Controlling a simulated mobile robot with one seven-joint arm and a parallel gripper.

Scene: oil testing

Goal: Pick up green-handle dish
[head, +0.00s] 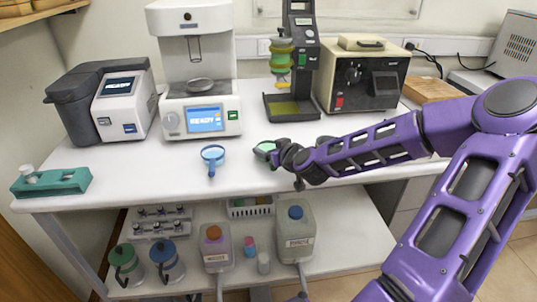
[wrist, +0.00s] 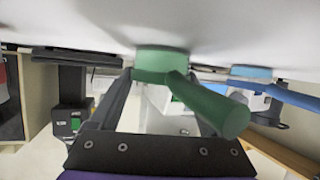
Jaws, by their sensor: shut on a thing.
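The green-handle dish (head: 263,147) is a small round green dish near the front of the white table. My gripper (head: 274,155) is at its right side and hides its handle in the head view. In the wrist view, which looks upside down, the dish (wrist: 160,62) sits between the fingertips of my gripper (wrist: 156,77), and its thick green handle (wrist: 212,107) points back toward the palm. The gripper is shut on the dish. The dish is at or very close to the table surface; I cannot tell whether it is touching.
A blue-handle dish (head: 212,156) lies to the left, also seen in the wrist view (wrist: 250,72). Behind stand a white machine (head: 198,70), a dark stand (head: 305,60) and a beige box device (head: 362,75). A teal rack (head: 52,182) is at far left. The table's front edge is close.

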